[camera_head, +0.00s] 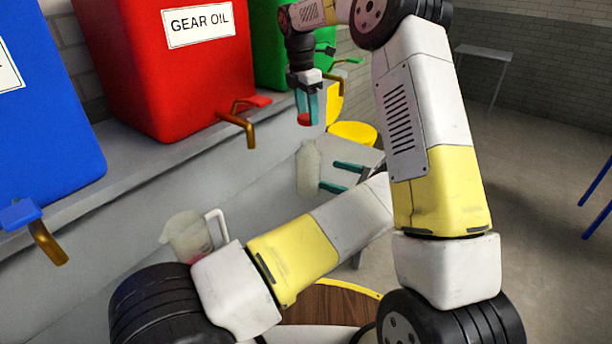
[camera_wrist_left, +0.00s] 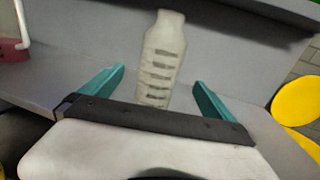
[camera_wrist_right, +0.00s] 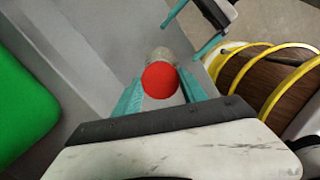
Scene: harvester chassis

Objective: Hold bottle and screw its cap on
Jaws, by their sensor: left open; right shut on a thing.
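A pale translucent bottle (camera_head: 308,168) stands upright and uncapped on the grey bench. In the left wrist view the bottle (camera_wrist_left: 163,62) shows dark marks down its side. My left gripper (camera_head: 328,175) is open beside it; in the left wrist view its teal fingers (camera_wrist_left: 160,78) are spread on either side of the bottle, apart from it. My right gripper (camera_head: 307,104) points down above the bottle, shut on the red cap (camera_head: 304,119). In the right wrist view the cap (camera_wrist_right: 160,80) sits between the fingers and partly covers the bottle (camera_wrist_right: 160,54) below.
A measuring jug (camera_head: 190,238) with red contents stands on the bench at left. Blue (camera_head: 45,110), red (camera_head: 165,85) and green (camera_head: 275,50) containers with taps line the raised ledge; the red one reads GEAR OIL. A yellow round seat (camera_head: 353,132) is beyond the bottle.

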